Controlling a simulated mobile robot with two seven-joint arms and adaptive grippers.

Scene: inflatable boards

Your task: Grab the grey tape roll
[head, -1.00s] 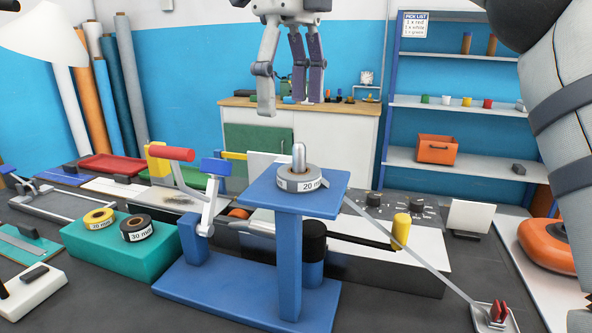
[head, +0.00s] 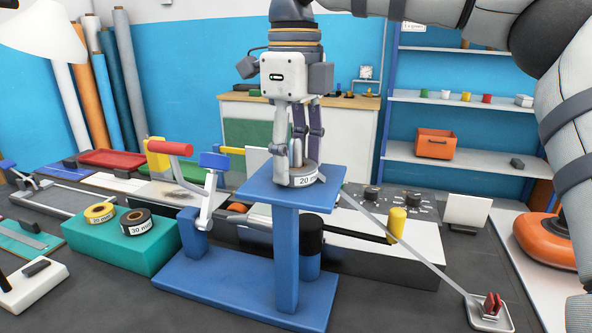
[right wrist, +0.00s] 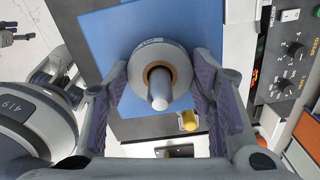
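The grey tape roll (head: 304,178), labelled "20 m", lies flat on the raised blue platform (head: 252,186). An upright metal peg (right wrist: 158,92) passes through its core. My right gripper (head: 296,172) points down over the platform, its fingers on either side of the roll. In the right wrist view the roll (right wrist: 147,57) sits between the two fingers (right wrist: 160,85). They look open, with narrow gaps beside the roll; firm contact is not visible. In the head view the fingers hide part of the peg and roll. My left gripper is not clearly in view.
A yellow-cored roll (head: 100,212) and a black "30 mm" roll (head: 136,222) lie on a teal block (head: 120,246) at left. A red-handled lever (head: 170,148) stands left of the platform. A strip (head: 415,250) slopes down right to a small red clip (head: 491,303).

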